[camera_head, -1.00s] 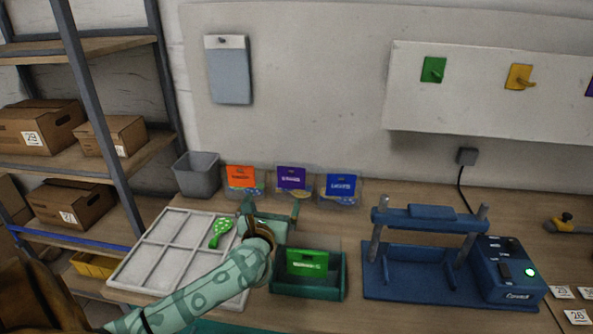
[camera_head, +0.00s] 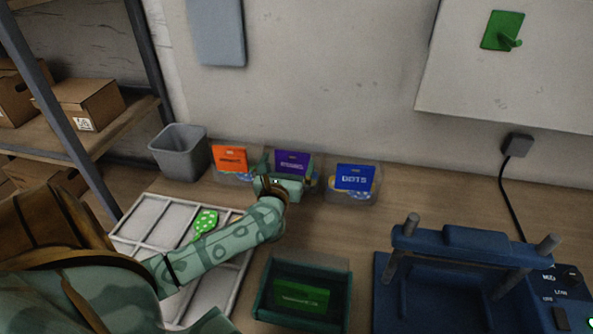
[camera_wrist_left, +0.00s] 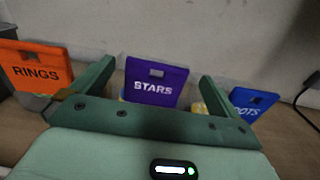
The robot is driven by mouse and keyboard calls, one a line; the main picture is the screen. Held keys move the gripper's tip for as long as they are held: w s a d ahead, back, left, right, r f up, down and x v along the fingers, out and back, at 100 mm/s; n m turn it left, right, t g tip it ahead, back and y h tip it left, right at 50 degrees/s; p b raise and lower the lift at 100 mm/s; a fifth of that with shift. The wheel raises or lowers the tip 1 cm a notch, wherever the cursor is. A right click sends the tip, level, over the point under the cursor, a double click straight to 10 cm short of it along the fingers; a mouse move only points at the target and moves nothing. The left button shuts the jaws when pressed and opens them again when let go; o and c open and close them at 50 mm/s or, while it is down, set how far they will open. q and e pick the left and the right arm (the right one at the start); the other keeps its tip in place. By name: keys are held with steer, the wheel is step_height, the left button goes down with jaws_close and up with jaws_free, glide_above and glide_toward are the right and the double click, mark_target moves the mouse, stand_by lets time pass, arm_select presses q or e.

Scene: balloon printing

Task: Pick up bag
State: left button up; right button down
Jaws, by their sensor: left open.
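Three bags with coloured header cards stand in a row against the wall: an orange RINGS bag (camera_head: 230,160), a purple STARS bag (camera_head: 292,163) and a blue DOTS bag (camera_head: 354,178). My left gripper (camera_head: 285,168) is open in front of the STARS bag. In the left wrist view, the STARS card (camera_wrist_left: 155,84) shows between the two open fingers, the RINGS card (camera_wrist_left: 35,66) is left of them and the DOTS card (camera_wrist_left: 253,104) right. Whether the fingers touch the STARS bag cannot be told. My right gripper is not in view.
A white divided tray (camera_head: 150,222) holds a green dotted balloon (camera_head: 205,223). A grey bin (camera_head: 180,153) stands left of the bags. A green box (camera_head: 265,310) holds a green-carded bag (camera_head: 300,297). A blue press (camera_head: 470,249) stands at the right.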

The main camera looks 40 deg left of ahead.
mark_target(293, 152)
arm_select(q)
steer(key=shift+w+a+f, duration=0.2)
steer(key=shift+w+f, duration=0.1)
steer(key=shift+f, duration=0.25)
steer(key=shift+w+a+f, duration=0.15)
steer(key=shift+w+f, duration=0.15)
steer(key=shift+f, duration=0.2)
steer(key=shift+w+a+r, duration=0.1)
steer(key=shift+w+a, duration=0.2)
steer(key=shift+w, duration=0.3)
steer(key=b+x, duration=0.1)
steer(key=x, duration=0.4)
steer(key=shift+c, duration=0.3)
steer(key=c, duration=0.9)
